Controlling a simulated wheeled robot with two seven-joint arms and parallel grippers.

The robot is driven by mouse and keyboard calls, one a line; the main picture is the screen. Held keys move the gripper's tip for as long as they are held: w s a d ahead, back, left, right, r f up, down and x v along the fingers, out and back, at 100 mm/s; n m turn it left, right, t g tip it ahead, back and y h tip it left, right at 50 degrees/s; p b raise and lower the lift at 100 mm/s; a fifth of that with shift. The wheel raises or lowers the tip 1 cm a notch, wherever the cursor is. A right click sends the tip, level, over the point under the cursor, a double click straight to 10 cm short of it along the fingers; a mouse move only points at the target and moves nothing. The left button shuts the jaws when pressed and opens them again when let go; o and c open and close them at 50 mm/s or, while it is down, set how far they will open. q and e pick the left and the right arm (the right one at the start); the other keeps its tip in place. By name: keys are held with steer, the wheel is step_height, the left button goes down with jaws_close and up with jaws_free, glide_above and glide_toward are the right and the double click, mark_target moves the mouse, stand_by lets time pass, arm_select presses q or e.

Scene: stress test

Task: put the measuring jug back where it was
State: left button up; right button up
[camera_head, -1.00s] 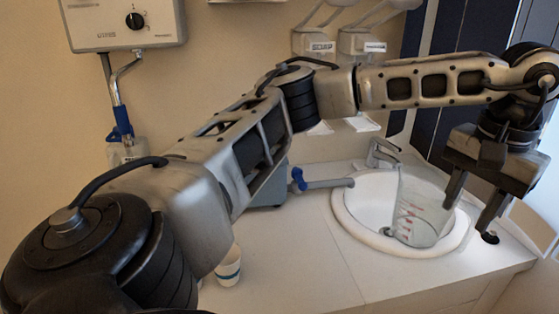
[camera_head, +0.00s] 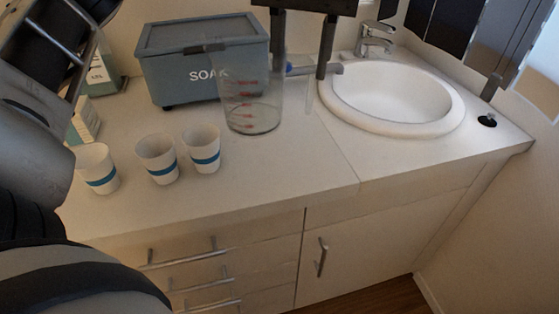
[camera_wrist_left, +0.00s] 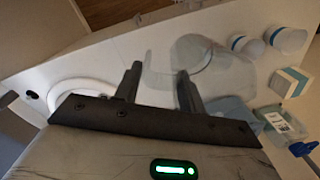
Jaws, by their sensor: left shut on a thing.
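The clear measuring jug (camera_head: 255,105) with red markings is upright over the counter, left of the sink and in front of the grey box. I cannot tell whether its base touches the counter. My left gripper (camera_head: 300,72) comes from above at the jug's right side and is shut on the jug, its two fingers spaced apart. In the left wrist view the jug (camera_wrist_left: 208,62) is a faint clear shape beside the fingers of the left gripper (camera_wrist_left: 160,70). My right gripper is not in view.
The sink (camera_head: 440,124) is to the right, with its tap (camera_head: 376,40) behind. The grey box (camera_head: 165,75) stands behind the jug. Several paper cups, among them this one (camera_head: 201,150), stand to the left. The counter's front middle (camera_head: 285,180) is clear.

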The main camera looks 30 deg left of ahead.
arm_select(q)
steer(key=w+a+f, duration=0.3)
steer(key=w+f, duration=0.9)
steer(key=f, duration=0.1)
steer(key=shift+f+n, duration=0.4)
steer(key=shift+f, duration=0.1)
steer(key=o, duration=1.3)
steer(key=shift+o, duration=0.2)
